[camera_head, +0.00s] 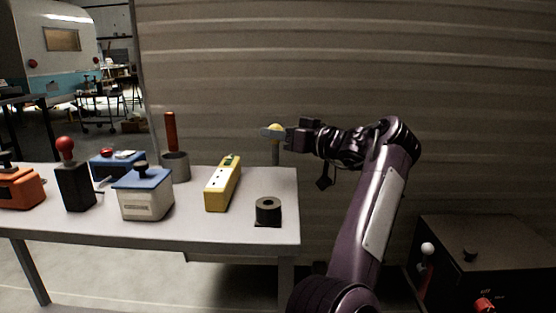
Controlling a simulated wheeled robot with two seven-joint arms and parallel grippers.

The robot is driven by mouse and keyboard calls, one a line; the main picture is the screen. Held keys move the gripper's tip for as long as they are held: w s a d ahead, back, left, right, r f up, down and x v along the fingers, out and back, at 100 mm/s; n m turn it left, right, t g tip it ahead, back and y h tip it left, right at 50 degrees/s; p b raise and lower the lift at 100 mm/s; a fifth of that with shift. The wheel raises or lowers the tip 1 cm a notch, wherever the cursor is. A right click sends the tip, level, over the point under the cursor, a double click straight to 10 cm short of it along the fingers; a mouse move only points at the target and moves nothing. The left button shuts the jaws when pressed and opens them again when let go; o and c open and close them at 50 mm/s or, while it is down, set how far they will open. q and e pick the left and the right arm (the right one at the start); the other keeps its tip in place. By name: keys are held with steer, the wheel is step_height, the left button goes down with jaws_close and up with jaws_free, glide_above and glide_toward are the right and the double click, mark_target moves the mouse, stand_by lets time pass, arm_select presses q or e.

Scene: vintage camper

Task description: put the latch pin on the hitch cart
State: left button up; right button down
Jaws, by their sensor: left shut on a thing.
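A pin-like thing with a yellow rounded head and a grey shaft (276,153), likely the latch pin, hangs upright in my left gripper (273,133). That gripper is shut on it just below the head, above the right end of the grey table (225,238). The shaft's lower end is at the height of the table's back edge. I cannot tell for certain which thing is the hitch cart; the grey table and a dark box unit (490,255) are the nearest candidates. My right gripper is not in view.
The table holds a dark hollow cylinder (268,204), a yellow block (223,186), a blue-topped white box (146,199), a red-knobbed black block (74,188), a grey cup (176,168) with a red rod, and orange and blue boxes. The right back corner is clear. A corrugated wall stands behind.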

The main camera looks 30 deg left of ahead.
arm_select(q)
step_height(320, 180, down, 5)
steer(key=shift+f+b, duration=0.1)
steer(key=shift+b, duration=0.7)
steer(key=o, duration=1)
steer(key=shift+o, duration=0.2)
